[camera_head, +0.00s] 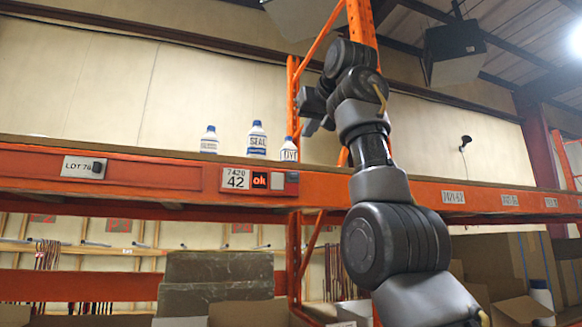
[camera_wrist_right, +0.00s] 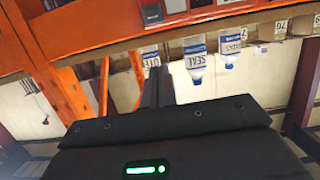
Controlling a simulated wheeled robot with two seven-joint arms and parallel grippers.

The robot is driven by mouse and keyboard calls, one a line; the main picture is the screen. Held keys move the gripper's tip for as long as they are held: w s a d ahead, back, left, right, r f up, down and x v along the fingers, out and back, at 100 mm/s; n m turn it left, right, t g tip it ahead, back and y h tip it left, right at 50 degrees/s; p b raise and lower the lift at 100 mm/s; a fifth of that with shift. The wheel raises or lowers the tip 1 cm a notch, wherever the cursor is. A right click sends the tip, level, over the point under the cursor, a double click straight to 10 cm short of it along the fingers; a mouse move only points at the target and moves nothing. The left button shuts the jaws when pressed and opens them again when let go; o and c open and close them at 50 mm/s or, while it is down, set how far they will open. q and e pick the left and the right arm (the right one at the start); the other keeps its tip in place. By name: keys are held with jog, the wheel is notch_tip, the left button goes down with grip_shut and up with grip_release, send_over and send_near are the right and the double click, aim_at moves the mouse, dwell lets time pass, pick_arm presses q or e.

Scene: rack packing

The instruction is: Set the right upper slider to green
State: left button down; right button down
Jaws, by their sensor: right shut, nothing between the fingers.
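A red panel on the orange shelf beam carries a white label (camera_head: 235,179) reading 7420 42, a black tile (camera_head: 260,180) with orange "ok", and a small grey piece (camera_head: 291,177) at its right end. I cannot tell whether that piece is the slider; no green setting shows on it. In the wrist view, small grey and dark tiles (camera_wrist_right: 174,5) sit on the red beam at the top edge. My right gripper (camera_head: 310,126) is shut and empty, above the shelf beam near the orange upright. Its dark fingers also show in the wrist view (camera_wrist_right: 151,78). My left gripper is not in view.
White bottles with blue caps, including one marked SEAL (camera_head: 257,139), stand on the shelf close to my right gripper. The orange upright (camera_head: 292,105) rises just beside it. A LOT 76 plate (camera_head: 84,167) is on the beam. Cardboard boxes (camera_head: 515,265) stand below.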

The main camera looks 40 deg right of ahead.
jog(key=shift+s+r, duration=0.15)
jog(key=shift+r, duration=0.05)
jog(key=p, duration=0.5)
send_over(292, 171)
jog(key=f+v, duration=0.1)
jog(key=v, duration=0.2)
jog(key=f, duration=0.2)
jog(key=shift+s+f+b, duration=0.2)
jog(key=shift+f+b, duration=0.05)
jog(key=shift+f, duration=0.8)
jog(key=shift+s+f+b, duration=0.15)
jog(key=shift+f+b, duration=0.05)
jog(key=shift+f, duration=0.85)
jog(key=shift+a, duration=0.1)
